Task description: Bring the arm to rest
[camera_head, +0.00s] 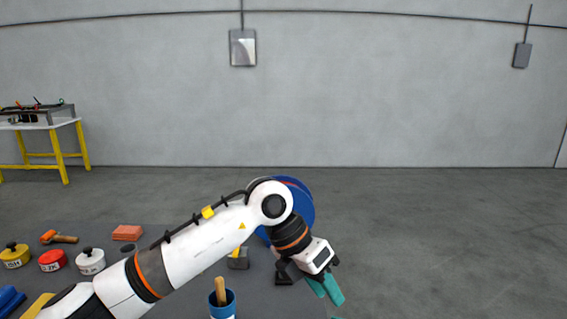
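My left arm reaches in from the lower left across the table. Its gripper (327,289) points down and to the right, with teal fingers close together. I cannot tell whether they are shut, and no held object shows between them. My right gripper is not clearly in view. A small teal sliver, which I cannot identify, shows at the bottom edge just below the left gripper. A blue round object (303,197) with a red line is partly hidden behind the arm's wrist joint.
On the dark table (200,232) are yellow (15,257), red (52,261) and white (90,262) lidded pots, an orange block (127,233), an orange-headed mallet (60,238) and a blue cup (222,304) with a wooden handle. A yellow-legged workbench (58,150) stands back left. Floor at right is clear.

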